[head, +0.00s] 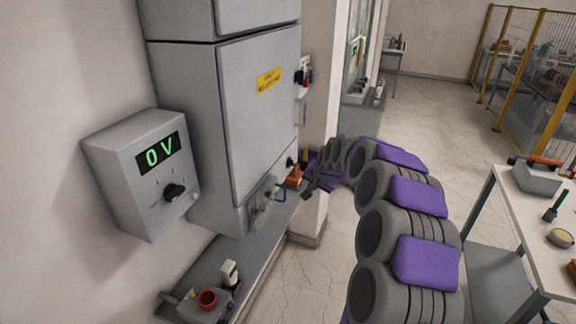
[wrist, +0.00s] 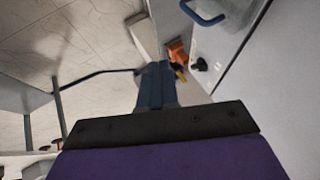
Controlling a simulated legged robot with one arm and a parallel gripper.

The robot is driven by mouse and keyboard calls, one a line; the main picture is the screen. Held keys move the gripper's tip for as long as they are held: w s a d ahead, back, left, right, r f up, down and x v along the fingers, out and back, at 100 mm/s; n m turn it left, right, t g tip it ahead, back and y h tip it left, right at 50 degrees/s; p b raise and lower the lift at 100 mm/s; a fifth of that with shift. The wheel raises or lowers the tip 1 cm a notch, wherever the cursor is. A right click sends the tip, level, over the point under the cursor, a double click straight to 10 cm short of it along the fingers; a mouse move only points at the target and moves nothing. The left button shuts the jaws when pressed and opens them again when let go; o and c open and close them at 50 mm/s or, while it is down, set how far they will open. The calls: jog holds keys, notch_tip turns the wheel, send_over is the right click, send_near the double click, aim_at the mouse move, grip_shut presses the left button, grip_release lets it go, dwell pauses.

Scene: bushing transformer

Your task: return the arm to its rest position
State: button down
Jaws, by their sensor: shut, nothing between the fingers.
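My arm (head: 405,205), grey with purple pads, reaches from the bottom of the head view toward the grey cabinet. At its far end my gripper (head: 314,188) is small and dark, close to the cabinet's lower right side. In the wrist view my gripper (wrist: 157,72) shows as dark blue-grey fingers, closed together with nothing held. An orange part (wrist: 178,52) and a black knob (wrist: 199,64) lie just beyond the fingertips, to the right. I see no contact with them, though the exact gap is unclear.
The grey cabinet (head: 262,115) with a blue handle (head: 280,194) stands left of the arm. A control box (head: 145,172) reads 0 V. A grey shelf (head: 240,252) holds a red-topped item. A table (head: 520,225) stands at the right. Floor (head: 450,110) is open behind.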

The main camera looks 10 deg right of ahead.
jog(key=s+a+n+g+b, duration=0.15)
jog(key=s+a, duration=0.25)
jog(key=s, duration=0.4)
jog(key=s+a+r+n+g+y+b, duration=0.1)
jog(key=s+a+n, duration=0.1)
jog(key=s+a, duration=0.45)
jog(key=s+a+n+g+b, duration=0.1)
jog(key=s+a+n+g, duration=0.1)
jog(key=s, duration=0.8)
jog(key=s+f+n+g+b, duration=0.1)
jog(key=s+f+g, duration=0.1)
jog(key=s, duration=1.2)
jog(key=s+d+f+n+g+h+b, duration=0.1)
jog(key=s+f+g, duration=0.1)
jog(key=s, duration=1.3)
jog(key=shift+s+f+g+h+b, duration=0.15)
jog(key=shift+f+g+h+b, duration=0.2)
jog(key=shift+f, duration=0.3)
